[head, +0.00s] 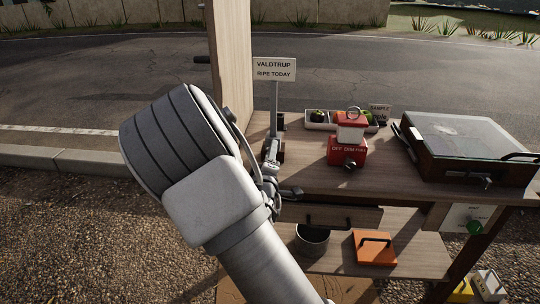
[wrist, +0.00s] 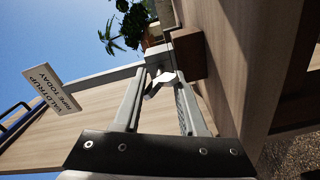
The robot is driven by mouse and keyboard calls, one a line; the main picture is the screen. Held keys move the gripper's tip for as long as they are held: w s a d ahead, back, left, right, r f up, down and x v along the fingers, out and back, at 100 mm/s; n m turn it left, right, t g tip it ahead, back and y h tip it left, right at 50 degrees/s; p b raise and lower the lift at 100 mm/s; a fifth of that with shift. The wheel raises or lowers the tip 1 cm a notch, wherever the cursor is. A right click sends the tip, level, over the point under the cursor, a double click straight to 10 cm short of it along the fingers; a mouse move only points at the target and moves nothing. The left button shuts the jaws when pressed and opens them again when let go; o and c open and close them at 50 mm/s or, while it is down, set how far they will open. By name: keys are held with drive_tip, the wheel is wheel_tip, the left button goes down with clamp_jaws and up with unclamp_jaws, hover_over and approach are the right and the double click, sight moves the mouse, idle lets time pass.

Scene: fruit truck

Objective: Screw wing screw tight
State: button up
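The wing screw (wrist: 164,78) shows in the wrist view as a small pale winged piece at the near side of a grey metal block (wrist: 158,57). My gripper (wrist: 166,82) points at it, with its two grey fingers apart and one on each side of the screw. The screw's wings span much of the gap. I cannot tell whether the fingers press on it. In the head view my gripper (head: 270,184) is mostly hidden behind my arm, beside the base of the sign post. The wing screw cannot be made out there.
The "VALDTRUP RIPE TODAY" sign (head: 274,69) stands above the counter (head: 300,172), near a wooden post (head: 231,60). A red box-like device (head: 346,154), a fruit tray (head: 318,126) and a glass-lidded case (head: 466,138) stand to the right. A pot (head: 312,243) sits on the lower shelf.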

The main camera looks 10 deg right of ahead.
drive_tip(key=p+v, duration=0.1)
drive_tip(key=v, duration=0.6)
idle(0.5)
